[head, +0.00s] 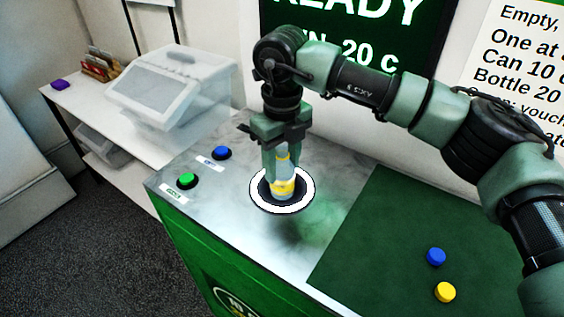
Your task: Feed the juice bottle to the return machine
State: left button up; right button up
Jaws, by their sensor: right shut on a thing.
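The juice bottle (283,187) is clear with a yellow label. It stands roughly upright at the round opening of the return machine, inside the white ring (296,206). How deep its base sits in the opening I cannot tell. My right gripper (281,150) is above the opening, pointing down, shut on the bottle. The return machine (245,222) has a metal top and a green front. My left gripper is not in view.
A green button (186,180) and a blue button (221,153) are left of the opening. On the green mat (385,240) lie a blue cap (436,256) and a yellow cap (445,292). A white shelf with a clear bin (170,85) stands at the left.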

jog(key=shift+f+b, duration=1.4)
jog(key=shift+f, duration=0.3)
jog(key=o, duration=1.8)
jog(key=shift+r, duration=0.1)
